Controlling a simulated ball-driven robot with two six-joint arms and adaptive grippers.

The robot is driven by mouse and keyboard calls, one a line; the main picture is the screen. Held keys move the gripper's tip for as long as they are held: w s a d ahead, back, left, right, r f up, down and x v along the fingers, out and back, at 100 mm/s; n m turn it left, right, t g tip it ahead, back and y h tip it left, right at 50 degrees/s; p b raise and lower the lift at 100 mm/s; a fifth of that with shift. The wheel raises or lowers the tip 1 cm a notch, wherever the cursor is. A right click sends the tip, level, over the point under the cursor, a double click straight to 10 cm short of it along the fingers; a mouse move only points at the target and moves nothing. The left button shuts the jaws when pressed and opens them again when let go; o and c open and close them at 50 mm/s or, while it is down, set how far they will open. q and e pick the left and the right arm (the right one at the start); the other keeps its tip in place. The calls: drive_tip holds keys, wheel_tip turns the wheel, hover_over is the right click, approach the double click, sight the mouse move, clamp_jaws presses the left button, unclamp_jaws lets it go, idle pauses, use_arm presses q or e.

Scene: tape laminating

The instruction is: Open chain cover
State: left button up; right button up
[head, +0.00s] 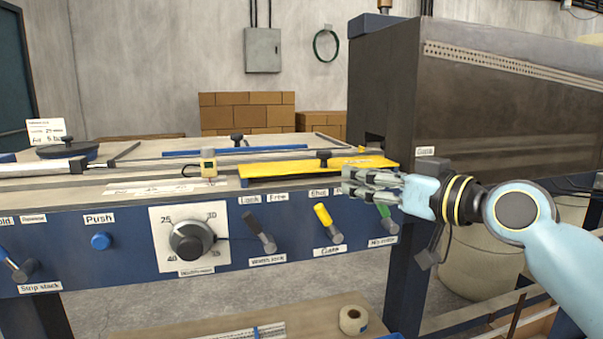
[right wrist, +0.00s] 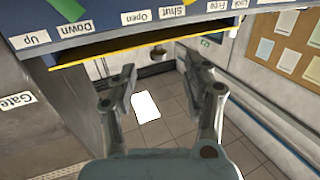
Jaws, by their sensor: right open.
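The chain cover appears to be the long yellow plate (head: 290,168) lying flat on top of the blue machine, with a black knob (head: 323,155) on it. Its yellow edge also shows in the right wrist view (right wrist: 120,52). My right gripper (head: 348,183) is at the front of the machine, by the right end of the yellow plate, with its fingers pointing left. In the right wrist view my right gripper (right wrist: 156,70) is open with nothing between its fingers. Its fingers partly hide labels on the panel. My left gripper is not in view.
A large dark housing (head: 490,105) stands right.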

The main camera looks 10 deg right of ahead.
sight(329, 154)
drive_tip(key=w, duration=0.1)
drive_tip(key=w+a+r, duration=0.1)
drive_tip(key=w, duration=0.1)
drive_tip(key=w+r, duration=0.1)
drive_tip(key=w, duration=0.1)
drive_tip(key=shift+a+r, duration=0.25)
drive_tip(key=shift+a, duration=0.15)
drive_tip(key=x, duration=0.5)
drive_tip(key=shift+w+p, duration=0.1)
drive_tip(key=shift+p, duration=0.3)
drive_tip(key=shift+w+a, duration=0.15)
drive_tip(key=shift+w, duration=0.15)
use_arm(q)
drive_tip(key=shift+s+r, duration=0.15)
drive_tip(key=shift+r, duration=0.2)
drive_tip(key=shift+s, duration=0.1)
